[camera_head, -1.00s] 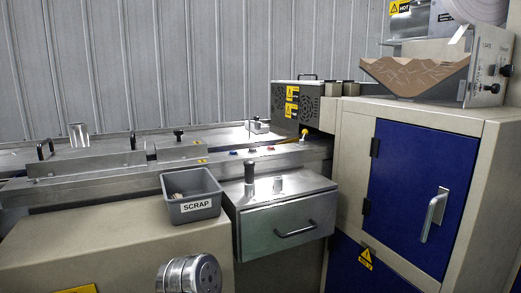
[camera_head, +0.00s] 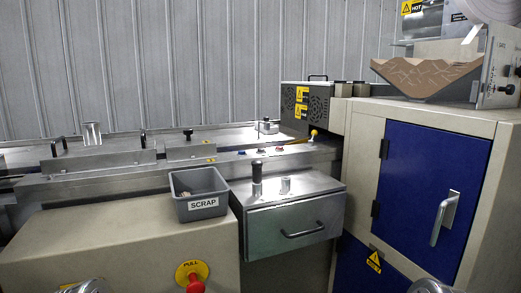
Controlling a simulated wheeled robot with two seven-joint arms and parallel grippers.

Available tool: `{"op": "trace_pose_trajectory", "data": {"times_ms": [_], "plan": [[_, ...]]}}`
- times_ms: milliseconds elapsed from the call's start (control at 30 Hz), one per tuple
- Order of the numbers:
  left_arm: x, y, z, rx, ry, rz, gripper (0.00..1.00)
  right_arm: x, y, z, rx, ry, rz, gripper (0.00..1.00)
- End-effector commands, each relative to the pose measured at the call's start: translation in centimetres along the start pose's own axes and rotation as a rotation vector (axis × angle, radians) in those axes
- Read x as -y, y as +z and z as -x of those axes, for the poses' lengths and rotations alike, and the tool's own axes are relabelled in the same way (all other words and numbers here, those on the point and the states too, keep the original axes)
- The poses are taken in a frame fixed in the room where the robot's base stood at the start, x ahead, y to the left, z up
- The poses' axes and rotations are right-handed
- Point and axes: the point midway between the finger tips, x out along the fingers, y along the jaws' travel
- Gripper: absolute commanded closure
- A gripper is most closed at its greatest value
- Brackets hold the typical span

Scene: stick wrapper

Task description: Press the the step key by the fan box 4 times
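The fan box (camera_head: 308,104), dark with vent grilles and yellow labels, stands at the back right of the metal bed. I cannot tell which of these is the step key. Neither gripper shows; only rounded metal parts of my arms edge in at the bottom.
A red knob (camera_head: 195,285) on a yellow plate is below. A blue-doored cabinet (camera_head: 425,190) blocks the right.

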Motion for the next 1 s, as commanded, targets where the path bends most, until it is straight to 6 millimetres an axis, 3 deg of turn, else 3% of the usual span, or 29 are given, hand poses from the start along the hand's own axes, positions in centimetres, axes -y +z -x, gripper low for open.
{"op": "trace_pose_trajectory", "data": {"times_ms": [33, 233, 267, 1000], "plan": [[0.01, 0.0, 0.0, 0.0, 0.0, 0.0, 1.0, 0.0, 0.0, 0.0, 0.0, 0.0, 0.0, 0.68], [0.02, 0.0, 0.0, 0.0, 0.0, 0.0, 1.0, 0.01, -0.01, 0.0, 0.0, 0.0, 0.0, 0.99], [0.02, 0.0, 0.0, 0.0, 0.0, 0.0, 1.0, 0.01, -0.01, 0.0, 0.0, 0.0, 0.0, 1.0], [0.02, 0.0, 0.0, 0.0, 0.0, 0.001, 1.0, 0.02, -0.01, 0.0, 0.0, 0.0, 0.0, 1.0]]}}
